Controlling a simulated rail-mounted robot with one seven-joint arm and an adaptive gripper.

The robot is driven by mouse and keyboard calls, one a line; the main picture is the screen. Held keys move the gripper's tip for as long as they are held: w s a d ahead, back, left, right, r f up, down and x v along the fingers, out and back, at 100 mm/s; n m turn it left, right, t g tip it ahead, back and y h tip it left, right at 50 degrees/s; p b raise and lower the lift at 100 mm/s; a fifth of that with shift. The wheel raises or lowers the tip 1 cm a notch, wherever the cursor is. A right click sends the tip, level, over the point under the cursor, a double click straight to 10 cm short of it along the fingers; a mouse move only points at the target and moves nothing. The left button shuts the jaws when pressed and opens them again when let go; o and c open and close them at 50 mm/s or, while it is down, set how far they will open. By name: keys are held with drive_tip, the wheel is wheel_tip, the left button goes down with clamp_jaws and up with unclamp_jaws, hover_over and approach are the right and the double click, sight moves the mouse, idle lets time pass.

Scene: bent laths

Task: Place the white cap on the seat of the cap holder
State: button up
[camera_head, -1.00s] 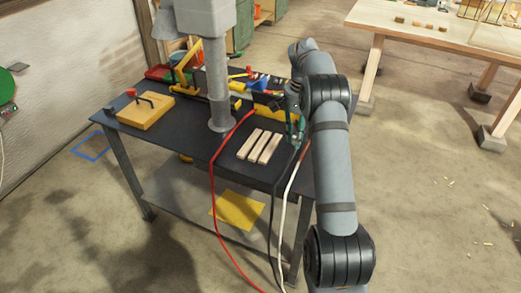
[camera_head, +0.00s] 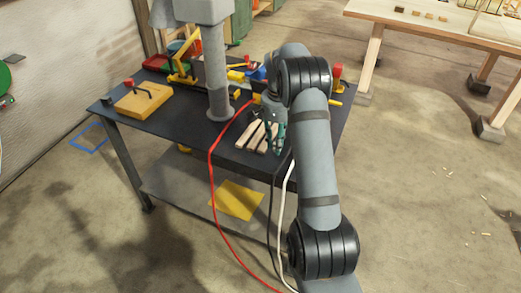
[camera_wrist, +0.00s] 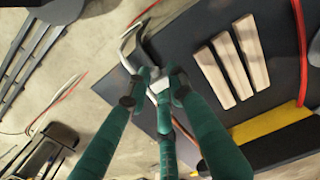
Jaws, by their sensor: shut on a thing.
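My gripper (camera_head: 274,133), with green fingers, is low at the front of the dark workbench, over or beside the wooden laths. In the wrist view my gripper (camera_wrist: 156,87) is shut on a small pale grey-white piece (camera_wrist: 158,83). A curved, shiny grey-white part (camera_wrist: 130,47) shows just beyond the fingertips. I cannot tell whether these are one thing, or whether this is the white cap; the fingers hide much of it. I cannot make out the cap holder or its seat with certainty.
Three pale laths (camera_wrist: 224,67) lie side by side on the dark bench top (camera_head: 172,125). A yellow block with a black handle (camera_head: 142,101) stands at the left. A red cable (camera_head: 212,160) hangs over the front edge. Colourful tools crowd the back.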

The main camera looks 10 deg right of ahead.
drive_tip(key=p, duration=0.1)
hover_over(261, 162)
wheel_tip(261, 162, down, 3)
drive_tip(key=shift+s, duration=0.1)
wheel_tip(261, 162, down, 4)
drive_tip(key=shift+r+p, duration=0.1)
drive_tip(key=shift+p, duration=0.6)
drive_tip(key=shift+f, duration=0.2)
drive_tip(key=shift+f+b, duration=0.2)
drive_tip(key=shift+b, duration=0.1)
drive_tip(key=o, duration=0.8)
drive_tip(key=shift+c, duration=0.2)
